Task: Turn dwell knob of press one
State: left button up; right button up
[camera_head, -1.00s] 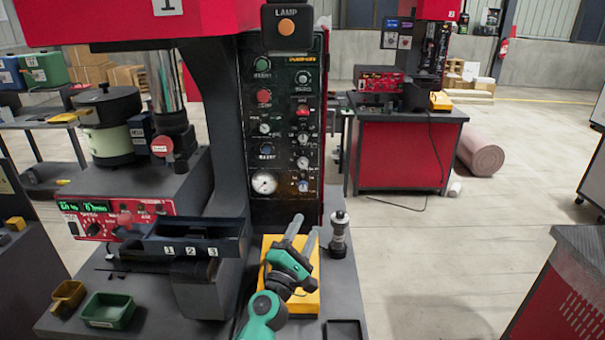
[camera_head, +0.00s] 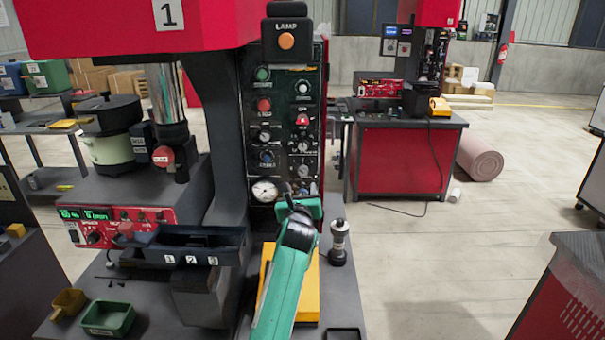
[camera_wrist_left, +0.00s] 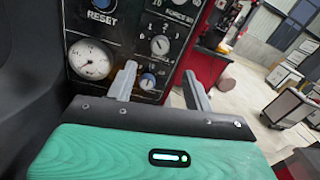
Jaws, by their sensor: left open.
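The control panel of press one (camera_head: 284,118) is a dark upright plate with several knobs and buttons; the wrist view shows its lower part. There a small blue-centred knob (camera_wrist_left: 148,82) sits below a pale knob (camera_wrist_left: 160,45) with a numbered dial. I cannot read which one is labelled dwell. My left gripper (camera_wrist_left: 160,72) is open and empty, one finger left of the blue-centred knob and the other right of it, past the panel edge. I cannot tell whether a finger touches the panel. In the head view the left gripper (camera_head: 298,198) covers the panel's bottom. My right gripper is not in view.
A white gauge (camera_head: 264,191) is left of the gripper, also in the wrist view (camera_wrist_left: 90,60). A yellow box (camera_head: 308,295) lies under my arm, and a black-and-silver tool (camera_head: 339,243) stands to its right. A lamp box (camera_head: 287,40) tops the panel.

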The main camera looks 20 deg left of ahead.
aim_at(303, 173)
pick_arm(q)
jog(key=x, duration=1)
jog(key=shift+p, duration=0.4)
jog(key=shift+c, duration=0.2)
jog(key=c, duration=0.9)
